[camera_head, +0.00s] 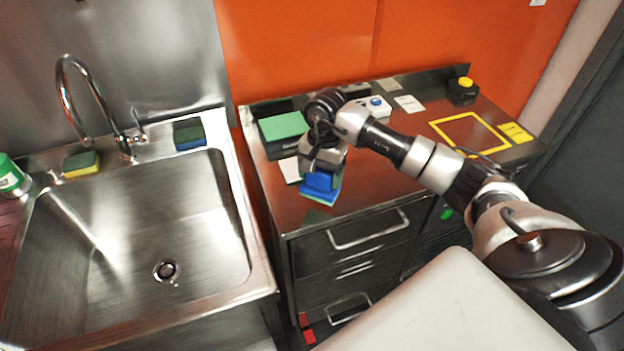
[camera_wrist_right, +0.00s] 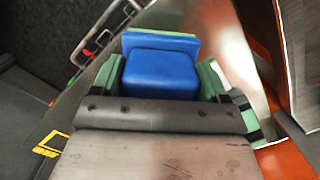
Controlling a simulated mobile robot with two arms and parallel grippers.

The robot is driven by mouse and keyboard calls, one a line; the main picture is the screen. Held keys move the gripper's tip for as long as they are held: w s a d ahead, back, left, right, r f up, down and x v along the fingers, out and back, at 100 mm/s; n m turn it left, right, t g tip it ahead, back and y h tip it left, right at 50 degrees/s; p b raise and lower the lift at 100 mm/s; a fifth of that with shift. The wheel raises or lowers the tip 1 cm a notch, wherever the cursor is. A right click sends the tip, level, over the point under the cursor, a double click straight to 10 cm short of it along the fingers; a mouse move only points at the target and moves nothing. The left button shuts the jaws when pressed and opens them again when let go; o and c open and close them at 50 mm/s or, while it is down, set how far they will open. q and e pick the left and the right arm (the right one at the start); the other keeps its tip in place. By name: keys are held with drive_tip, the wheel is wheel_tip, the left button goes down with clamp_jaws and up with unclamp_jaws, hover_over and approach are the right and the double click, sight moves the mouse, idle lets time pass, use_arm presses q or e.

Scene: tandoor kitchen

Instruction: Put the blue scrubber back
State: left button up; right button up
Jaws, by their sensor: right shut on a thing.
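The blue scrubber (camera_head: 320,187) is held by my right gripper (camera_head: 323,168) above the left front part of the steel counter. The gripper is shut on it from above, and the scrubber hangs tilted below the fingers. A second scrubber, blue and dark green (camera_head: 189,134), rests on the sink's back ledge. My left gripper is not in view.
A steel sink (camera_head: 262,270) with a faucet (camera_head: 100,105) is at left. A yellow-green sponge (camera_head: 81,164) and a green-labelled container (camera_head: 12,176) stand by it. A green-topped box (camera_head: 283,127), a white card (camera_head: 289,171) and a yellow square outline (camera_head: 470,117) are on the counter.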

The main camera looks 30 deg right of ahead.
sight(312, 184)
drive_tip(key=shift+w+a+f, duration=0.2)
drive_tip(key=shift+w+f, duration=0.2)
drive_tip(key=shift+w, duration=0.25)
drive_tip(key=shift+w+a+f, duration=0.15)
drive_tip(key=shift+w+f, duration=0.2)
drive_tip(key=shift+w, duration=0.25)
wheel_tip(312, 184, down, 3)
drive_tip(key=shift+f+p, duration=0.1)
drive_tip(key=shift+p, duration=0.9)
drive_tip(key=shift+f, duration=0.45)
drive_tip(key=o, duration=0.8)
drive_tip(key=shift+o, duration=0.2)
drive_tip(key=shift+r, duration=0.1)
drive_tip(key=r+b, duration=0.1)
drive_tip(key=r, duration=0.2)
drive_tip(key=r+b, duration=0.1)
drive_tip(key=r, duration=0.3)
drive_tip(key=d+r+b, duration=0.1)
drive_tip(key=r+b, duration=0.1)
drive_tip(key=r, duration=0.1)
drive_tip(key=shift+w+d+r, duration=0.1)
drive_tip(key=shift+w+r, duration=0.3)
drive_tip(key=shift+r, duration=0.45)
